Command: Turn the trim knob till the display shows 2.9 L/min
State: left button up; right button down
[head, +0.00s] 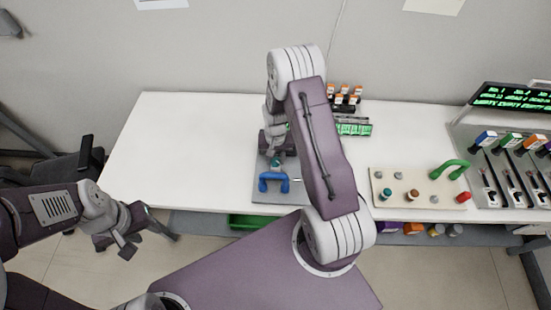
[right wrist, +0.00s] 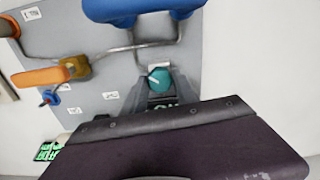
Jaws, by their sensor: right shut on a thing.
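The teal trim knob (right wrist: 159,79), with a white pointer mark, sits on a grey panel (right wrist: 108,85). My right gripper (right wrist: 160,86) is shut on the knob, one finger on each side. In the head view my right gripper (head: 274,150) is at the panel's back, partly hidden by my own arm. A small dark display (right wrist: 160,103) shows between the fingers, mostly covered by the gripper, and its reading cannot be made out. My left gripper (head: 121,243) hangs off the table's left front, away from the panel; its jaw opening is unclear.
A blue handle (head: 273,183) stands at the panel's front. The wrist view also shows an orange lever (right wrist: 45,77) and metal pipes. A beige board (head: 418,195) with knobs and a green handle is to the right. The table's left part (head: 180,150) is clear.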

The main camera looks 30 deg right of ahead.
aim_at(276, 160)
jog(key=c, duration=1)
grip_release()
jog(key=shift+o, duration=0.2)
jog(key=shift+r, duration=0.1)
notch_tip(276, 160, up, 9)
jog(key=b, duration=0.1)
